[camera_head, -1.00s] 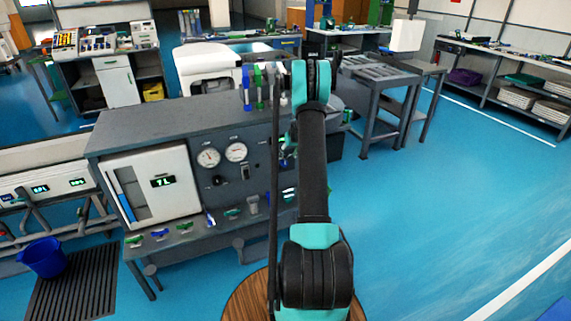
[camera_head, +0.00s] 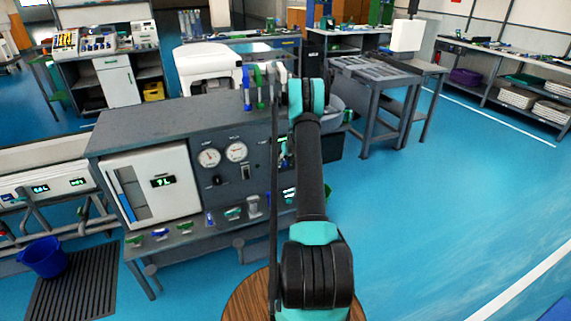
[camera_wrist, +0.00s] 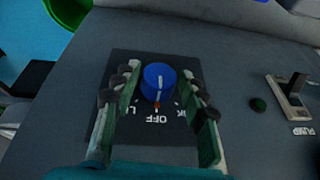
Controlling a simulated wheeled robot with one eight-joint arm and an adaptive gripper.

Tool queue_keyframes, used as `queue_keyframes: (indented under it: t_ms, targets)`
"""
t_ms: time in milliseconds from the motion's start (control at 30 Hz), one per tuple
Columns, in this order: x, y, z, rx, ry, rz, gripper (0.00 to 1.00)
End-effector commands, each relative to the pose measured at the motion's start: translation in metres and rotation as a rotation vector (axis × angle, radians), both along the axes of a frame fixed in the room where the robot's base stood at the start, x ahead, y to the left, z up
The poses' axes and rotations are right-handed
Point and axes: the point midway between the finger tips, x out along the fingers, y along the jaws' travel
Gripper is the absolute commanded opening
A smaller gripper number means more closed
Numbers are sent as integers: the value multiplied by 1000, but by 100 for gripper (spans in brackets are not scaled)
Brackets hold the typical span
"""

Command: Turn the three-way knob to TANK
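The blue three-way knob (camera_wrist: 158,82) sits on a dark square plate (camera_wrist: 150,132) in the wrist view. Its white line and a small red mark point down in the picture, toward the upside-down OFF label. A label starting with L is at the left, and one ending in NK, partly covered, is at the right. My gripper (camera_wrist: 156,97) is open, with one finger on each side of the knob and visible gaps to it. In the head view my arm hides the knob and most of my gripper.
A toggle switch (camera_wrist: 291,94) labelled PUMP and a small dark green button (camera_wrist: 258,104) lie right of my gripper in the wrist view. The test bench (camera_head: 150,128) carries two gauges, a lit display (camera_head: 162,181) and a row of valve handles. Open floor lies right of it.

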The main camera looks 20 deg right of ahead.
Motion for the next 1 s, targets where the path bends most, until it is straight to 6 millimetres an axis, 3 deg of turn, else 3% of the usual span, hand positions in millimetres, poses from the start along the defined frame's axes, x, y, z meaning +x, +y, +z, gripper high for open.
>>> queue_keyframes:
  t_ms: [33,267,667,1000]
  targets:
    - [0,0,0,0,0,0,33]
    - [0,0,0,0,0,0,5]
    - [0,3,0,-86,-3,2,5]
    - [0,8,-1,-356,-13,4,5]
